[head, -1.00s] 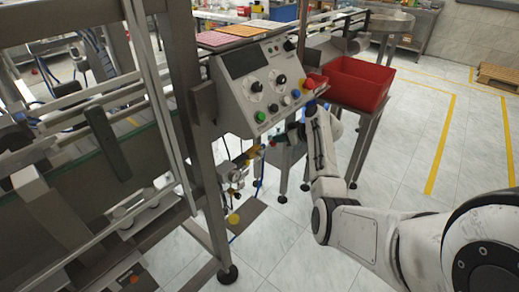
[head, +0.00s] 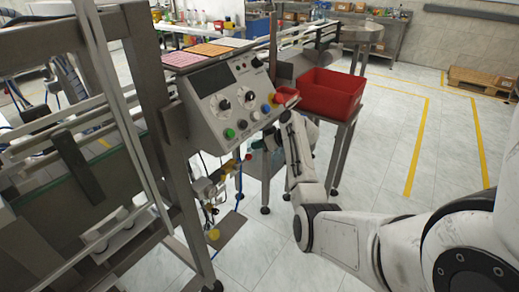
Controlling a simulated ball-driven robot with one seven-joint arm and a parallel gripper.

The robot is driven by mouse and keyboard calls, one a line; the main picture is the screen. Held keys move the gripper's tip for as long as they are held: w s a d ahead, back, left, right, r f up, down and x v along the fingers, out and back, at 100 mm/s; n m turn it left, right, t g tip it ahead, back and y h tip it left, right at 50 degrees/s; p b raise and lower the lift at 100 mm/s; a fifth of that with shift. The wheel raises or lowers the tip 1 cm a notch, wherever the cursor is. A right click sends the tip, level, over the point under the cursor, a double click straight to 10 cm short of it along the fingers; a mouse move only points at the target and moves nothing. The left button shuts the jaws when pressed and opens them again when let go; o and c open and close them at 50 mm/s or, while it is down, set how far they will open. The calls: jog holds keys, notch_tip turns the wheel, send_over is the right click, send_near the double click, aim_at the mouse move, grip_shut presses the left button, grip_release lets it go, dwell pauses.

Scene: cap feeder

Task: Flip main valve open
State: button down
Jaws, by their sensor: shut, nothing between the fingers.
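Below the sloped control panel, a small pneumatic assembly (head: 208,187) of metal fittings and gauges hangs by the frame leg. A yellow part (head: 236,158) and a small red part (head: 248,157) sit at its upper right; which of them is the main valve's handle is too small to tell. My gripper (head: 254,153) is shut and empty, small and dark, just right of the red part. Whether it touches anything there I cannot tell. My forearm comes from the lower right and partly hides the wrist.
The control panel (head: 215,84) with knobs and coloured buttons stands just above my gripper. A red bin (head: 332,92) on a stand is to the right. The steel conveyor frame (head: 166,120) closes off the left. The tiled floor at right is open.

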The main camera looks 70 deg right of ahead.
jog(key=d+v, duration=0.1)
jog(key=v, duration=0.9)
jog(key=shift+a+r, duration=0.2)
jog(key=shift+r, duration=0.1)
jog(key=w+a+f+n+g+y, duration=0.1)
jog(key=a+f+g, duration=0.1)
jog(key=a+f, duration=0.5)
jog(key=a+f+g+y, duration=0.1)
jog(key=a+f+g, duration=0.1)
jog(key=a, duration=0.9)
jog(key=w+a+f+n+g+y, duration=0.1)
jog(key=a+f, duration=0.4)
jog(key=a, duration=0.4)
jog(key=s+a+n+g+h+p, duration=0.1)
jog(key=s+a+g, duration=0.4)
jog(key=s+a, duration=1.1)
jog(key=a, duration=0.3)
jog(key=shift+f, duration=0.25)
